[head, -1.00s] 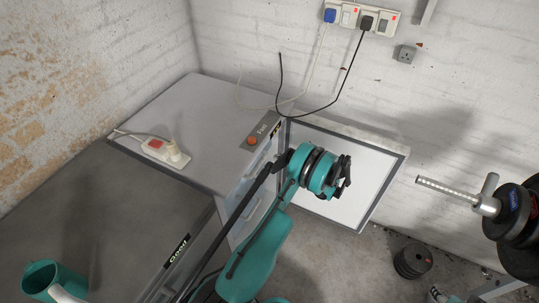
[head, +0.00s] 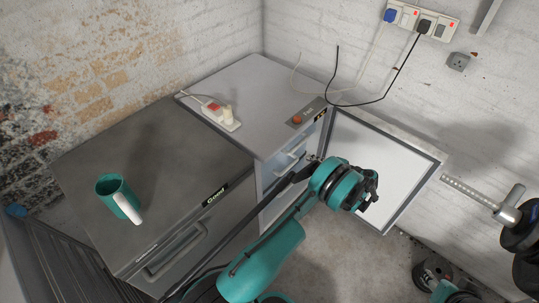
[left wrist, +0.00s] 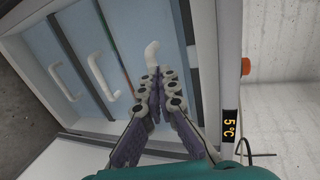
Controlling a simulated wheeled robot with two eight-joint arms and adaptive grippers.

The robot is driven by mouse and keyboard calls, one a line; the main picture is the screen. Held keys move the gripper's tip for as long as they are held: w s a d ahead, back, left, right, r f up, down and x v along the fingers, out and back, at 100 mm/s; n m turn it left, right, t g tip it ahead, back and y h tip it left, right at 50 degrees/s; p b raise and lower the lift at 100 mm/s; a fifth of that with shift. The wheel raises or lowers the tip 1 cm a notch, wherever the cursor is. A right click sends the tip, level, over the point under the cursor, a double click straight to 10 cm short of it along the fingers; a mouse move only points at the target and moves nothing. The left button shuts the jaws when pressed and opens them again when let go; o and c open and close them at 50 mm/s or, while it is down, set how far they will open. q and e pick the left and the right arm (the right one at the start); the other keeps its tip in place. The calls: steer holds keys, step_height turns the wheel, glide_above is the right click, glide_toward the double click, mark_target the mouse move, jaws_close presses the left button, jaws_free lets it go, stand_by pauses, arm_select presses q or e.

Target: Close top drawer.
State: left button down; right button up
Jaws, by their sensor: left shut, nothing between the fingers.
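The white fridge (head: 262,90) stands open in the head view, with light-blue drawers inside. In the left wrist view the drawers lie sideways, each with a white handle. The top drawer (left wrist: 135,25) is the one nearest the temperature display, and its handle (left wrist: 152,52) is just beyond my fingertips. My left gripper (left wrist: 154,78) is shut and empty in front of this drawer; I cannot tell whether it touches. In the head view, its wrist (head: 345,185) hides part of the open side. How far the drawer stands out is unclear.
The open fridge door (head: 375,165) stands to the right of my wrist. A grey cabinet (head: 125,150) with a teal mug (head: 118,197) adjoins the fridge on the left. A power strip (head: 222,115) lies on the fridge. Weights (head: 520,235) are at the right.

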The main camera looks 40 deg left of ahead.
mark_target(286, 151)
arm_select(q)
steer(key=b+x, duration=0.4)
steer(key=x, duration=0.9)
steer(key=shift+a+r+b, duration=0.15)
steer(key=shift+r+b, duration=0.05)
steer(key=shift+b, duration=0.1)
steer(key=shift+a+r, duration=0.1)
steer(key=shift+a, duration=0.3)
